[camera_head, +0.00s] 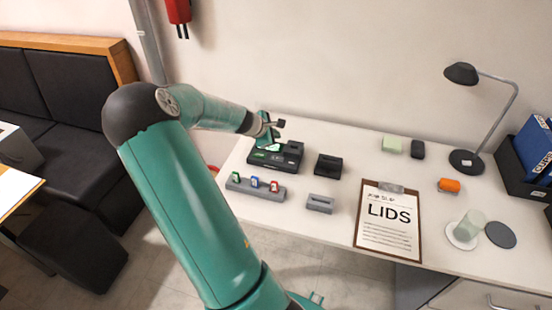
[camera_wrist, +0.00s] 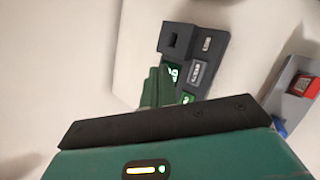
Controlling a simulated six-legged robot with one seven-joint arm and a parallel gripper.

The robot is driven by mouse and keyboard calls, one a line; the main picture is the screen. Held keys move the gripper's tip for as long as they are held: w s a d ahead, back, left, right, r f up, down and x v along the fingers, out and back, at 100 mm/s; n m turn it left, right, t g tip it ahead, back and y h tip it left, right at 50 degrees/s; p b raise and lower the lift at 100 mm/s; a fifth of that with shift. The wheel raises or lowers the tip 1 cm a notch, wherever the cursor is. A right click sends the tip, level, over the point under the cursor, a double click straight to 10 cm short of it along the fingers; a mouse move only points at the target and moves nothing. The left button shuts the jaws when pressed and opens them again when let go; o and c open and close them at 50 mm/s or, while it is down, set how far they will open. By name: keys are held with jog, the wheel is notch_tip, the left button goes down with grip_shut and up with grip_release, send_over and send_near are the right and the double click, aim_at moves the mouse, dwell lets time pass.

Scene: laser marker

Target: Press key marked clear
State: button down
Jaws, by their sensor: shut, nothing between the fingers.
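The dark laser marker (camera_head: 288,159) stands on the white table near its left end. In the wrist view the marker (camera_wrist: 176,39) shows a raised block, a lit green display (camera_wrist: 173,73), a grey labelled key (camera_wrist: 196,74) and a smaller light key or label (camera_wrist: 207,44). The lettering is too small to read, so I cannot tell which key is marked clear. My gripper (camera_head: 267,143) is over the back left part of the marker. In the wrist view my gripper's green fingers (camera_wrist: 157,86) are together and empty, beside the display. They hide part of the marker; contact cannot be told.
A grey rack (camera_head: 254,188) with several small coloured pieces stands in front of the marker. A black block (camera_head: 328,166), a grey block (camera_head: 320,203) and a clipboard (camera_head: 388,222) are to its right. A lamp (camera_head: 467,160) stands at the far right.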

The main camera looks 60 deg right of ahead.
aim_at(275, 160)
jog(key=shift+f, duration=4.25)
jog(key=shift+f, duration=0.4)
jog(key=shift+f, duration=0.35)
jog(key=shift+r, duration=0.8)
jog(key=shift+r, duration=2.5)
